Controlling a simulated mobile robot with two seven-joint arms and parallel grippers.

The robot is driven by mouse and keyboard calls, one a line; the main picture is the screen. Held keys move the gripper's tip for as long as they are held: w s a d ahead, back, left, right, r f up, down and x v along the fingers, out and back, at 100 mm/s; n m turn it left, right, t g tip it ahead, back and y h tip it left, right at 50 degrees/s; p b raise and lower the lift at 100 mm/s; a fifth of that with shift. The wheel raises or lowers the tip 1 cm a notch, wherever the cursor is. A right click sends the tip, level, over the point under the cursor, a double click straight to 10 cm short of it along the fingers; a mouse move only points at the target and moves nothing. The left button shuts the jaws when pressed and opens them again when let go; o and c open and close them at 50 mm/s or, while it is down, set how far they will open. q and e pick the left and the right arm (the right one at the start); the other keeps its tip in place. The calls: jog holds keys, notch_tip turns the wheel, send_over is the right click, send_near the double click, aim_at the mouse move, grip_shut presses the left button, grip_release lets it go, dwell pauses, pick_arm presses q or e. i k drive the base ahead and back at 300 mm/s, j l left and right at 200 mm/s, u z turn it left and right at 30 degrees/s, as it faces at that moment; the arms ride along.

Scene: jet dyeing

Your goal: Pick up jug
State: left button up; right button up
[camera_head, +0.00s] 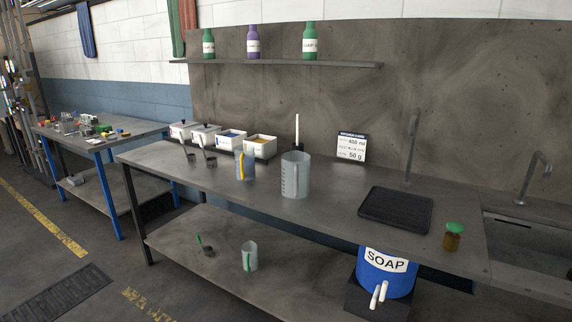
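A large translucent measuring jug (295,177) with graduation marks stands upright on the grey workbench, near its middle. A white stick-like thing rises behind it. A smaller clear vessel (249,167) with a yellow strip stands to its left on the same bench. Another translucent jug (251,258) with a green mark stands on the lower shelf. I cannot tell which vessel is meant by the task. Neither of my grippers shows in the head view.
A black mat or scale (396,209) and a green-capped brown bottle (452,238) lie to the right, before the sink (530,240). White bins (261,147) stand at the back left. A blue SOAP container (386,275) sits below the bench. Floor at the front left is clear.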

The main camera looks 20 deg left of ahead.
aim_at(244, 155)
jog(key=i+j+z, duration=0.15)
jog(key=j+z, duration=0.4)
jog(key=j, duration=0.25)
jog(key=i+j+z, duration=0.15)
jog(key=j, duration=0.3)
jog(key=j+z, duration=0.15)
jog(key=j, duration=0.3)
jog(key=j+z, duration=0.1)
jog(key=j, duration=2.55)
jog(key=i, duration=0.1)
